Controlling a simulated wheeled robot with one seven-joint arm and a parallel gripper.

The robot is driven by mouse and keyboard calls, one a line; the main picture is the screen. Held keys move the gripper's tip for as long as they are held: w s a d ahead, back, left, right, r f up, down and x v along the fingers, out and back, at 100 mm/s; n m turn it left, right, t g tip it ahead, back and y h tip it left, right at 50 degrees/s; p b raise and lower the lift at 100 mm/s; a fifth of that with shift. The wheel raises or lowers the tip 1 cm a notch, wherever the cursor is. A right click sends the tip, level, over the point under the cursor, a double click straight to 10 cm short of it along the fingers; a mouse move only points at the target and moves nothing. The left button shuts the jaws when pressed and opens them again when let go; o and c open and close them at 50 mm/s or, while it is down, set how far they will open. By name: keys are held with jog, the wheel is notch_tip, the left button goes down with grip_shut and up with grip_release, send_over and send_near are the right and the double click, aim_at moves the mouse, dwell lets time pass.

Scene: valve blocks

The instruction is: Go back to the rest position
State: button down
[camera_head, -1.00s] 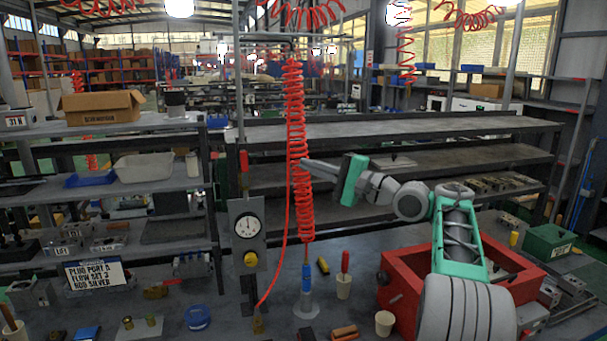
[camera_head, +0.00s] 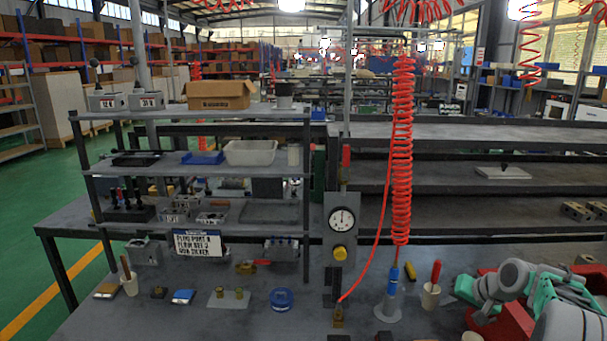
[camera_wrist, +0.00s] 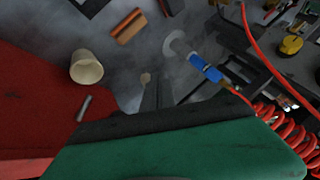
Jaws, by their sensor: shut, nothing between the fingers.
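My gripper (camera_wrist: 153,92) shows in the wrist view as narrow dark fingers, shut and empty, ahead of its green body. It points down over the grey bench. In the head view my arm is folded low at the bottom right, over the red box (camera_head: 513,323), with its green wrist end near the box's left side. The fingertips are hard to make out there. In the wrist view the red box (camera_wrist: 40,110) is at the left, and a beige cup (camera_wrist: 86,67) shows beside the gripper.
A blue-handled air tool (camera_head: 391,292) stands on a round base under a red coiled hose (camera_head: 402,150). A gauge panel (camera_head: 341,240) is left of it. A cup with a red handle (camera_head: 431,295) stands close to my arm. Shelving (camera_head: 200,165) is at the left, with open floor (camera_head: 45,210) beyond.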

jog(key=s+a+f+g+h, duration=0.1)
jog(key=s+a+f+g, duration=0.15)
jog(key=s, duration=0.45)
jog(key=s+a+f+g, duration=0.2)
jog(key=s+f, duration=0.1)
jog(key=s, duration=0.4)
jog(key=s+a+n+g+h, duration=0.1)
jog(key=s+a, duration=0.4)
jog(key=s, duration=0.2)
jog(key=s+a+g+h, duration=0.1)
jog(key=s+a, duration=0.3)
jog(key=s, duration=0.4)
jog(key=w+a+r+n+t, duration=0.2)
jog(key=a+r+n+t, duration=0.1)
jog(key=a+r, duration=0.5)
jog(key=shift+w+a+r+n, duration=0.2)
jog(key=shift+a+n, duration=0.3)
jog(key=shift+a, duration=0.55)
